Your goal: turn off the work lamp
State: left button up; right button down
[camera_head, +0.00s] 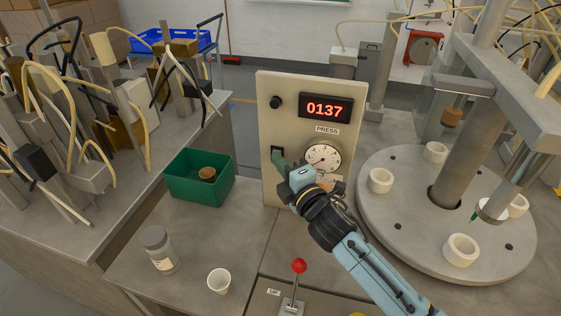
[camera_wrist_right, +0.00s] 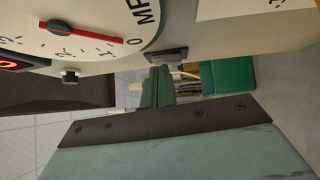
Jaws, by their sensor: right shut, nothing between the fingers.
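A beige panel (camera_head: 288,88) carries a small dark switch (camera_head: 277,152) at its left edge, left of a round gauge (camera_head: 322,158). The switch also shows in the wrist view (camera_wrist_right: 167,56), beside the gauge face. My right gripper (camera_head: 281,162) is shut and empty, its green fingertips just in front of the switch. In the wrist view the fingertips (camera_wrist_right: 156,88) are close to the switch; I cannot tell whether they touch it. I cannot make out the work lamp itself. My left gripper is out of view.
A green bin (camera_head: 183,190), a jar (camera_head: 160,250) and a white cup (camera_head: 219,281) stand left of my arm. A red-knobbed lever (camera_head: 298,267) stands in front. A round turntable (camera_head: 400,232) with white rings lies right. Cabled fixtures crowd the left bench.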

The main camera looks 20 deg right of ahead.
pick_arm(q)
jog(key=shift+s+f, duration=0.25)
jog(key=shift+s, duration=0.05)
pick_arm(e)
jog(key=a+r+v, duration=0.1)
jog(key=v, duration=1)
jog(key=a+r+v, duration=0.1)
jog(key=r+v, duration=0.1)
jog(key=v, duration=0.9)
jog(key=shift+s+a+r, duration=0.3)
jog(key=shift+s, duration=0.3)
